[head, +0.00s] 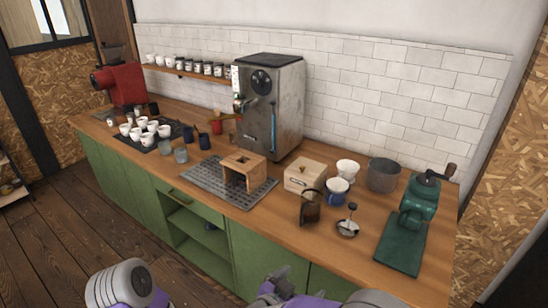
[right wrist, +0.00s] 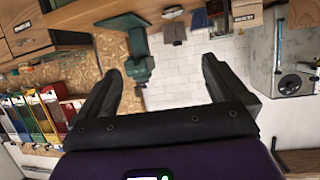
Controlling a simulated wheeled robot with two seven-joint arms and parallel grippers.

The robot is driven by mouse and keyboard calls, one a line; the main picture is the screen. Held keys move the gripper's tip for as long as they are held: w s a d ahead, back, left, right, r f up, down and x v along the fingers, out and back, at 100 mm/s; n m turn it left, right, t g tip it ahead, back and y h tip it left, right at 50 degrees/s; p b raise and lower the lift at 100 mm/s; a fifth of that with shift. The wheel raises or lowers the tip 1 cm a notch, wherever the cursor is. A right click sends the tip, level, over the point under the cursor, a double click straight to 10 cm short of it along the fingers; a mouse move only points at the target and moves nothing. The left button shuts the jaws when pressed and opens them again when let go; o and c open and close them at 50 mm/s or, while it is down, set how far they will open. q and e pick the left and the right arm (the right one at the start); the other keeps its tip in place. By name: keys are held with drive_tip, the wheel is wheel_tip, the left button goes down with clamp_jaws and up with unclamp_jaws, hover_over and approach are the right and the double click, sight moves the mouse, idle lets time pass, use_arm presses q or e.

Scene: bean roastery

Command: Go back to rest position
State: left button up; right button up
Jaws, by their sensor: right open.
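My right gripper (head: 277,284) shows at the bottom edge of the head view, in front of the green counter and apart from it. In the right wrist view its two dark fingers (right wrist: 160,66) are spread wide with nothing between them. That view is upside down, with the green grinder (right wrist: 138,66) beyond the left finger. A part of my left arm shows at the bottom left of the head view; its gripper is out of frame.
The wooden counter (head: 290,228) holds a steel espresso machine (head: 272,105), a green hand grinder (head: 418,205), a wooden stand (head: 243,163) on a grey mat (head: 205,178), a wooden box (head: 303,180) and several white cups. A red machine (head: 122,84) stands far left. Floor (head: 60,235) is clear at left.

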drive_tip(key=w+d+f+n+y, duration=0.1)
drive_tip(key=w+d+f+y, duration=0.1)
drive_tip(key=w+f, duration=0.4)
wheel_tip(320, 180, down, 14)
drive_tip(key=d+n+g+y, duration=0.2)
drive_tip(key=d+n+y, duration=0.1)
drive_tip(key=y, duration=0.2)
drive_tip(key=s+f+g+y, duration=0.3)
drive_tip(key=s+f, duration=0.3)
drive_tip(key=s, duration=0.3)
drive_tip(key=s+a+f+n+g+y, duration=0.1)
drive_tip(key=s+f+g+y, duration=0.2)
drive_tip(key=s+f, duration=0.3)
drive_tip(key=s+g, duration=0.1)
drive_tip(key=s, duration=0.2)
drive_tip(key=shift+s+f+n+g, duration=0.2)
drive_tip(key=shift+s+n+g, duration=0.1)
drive_tip(key=shift+s+g, duration=0.1)
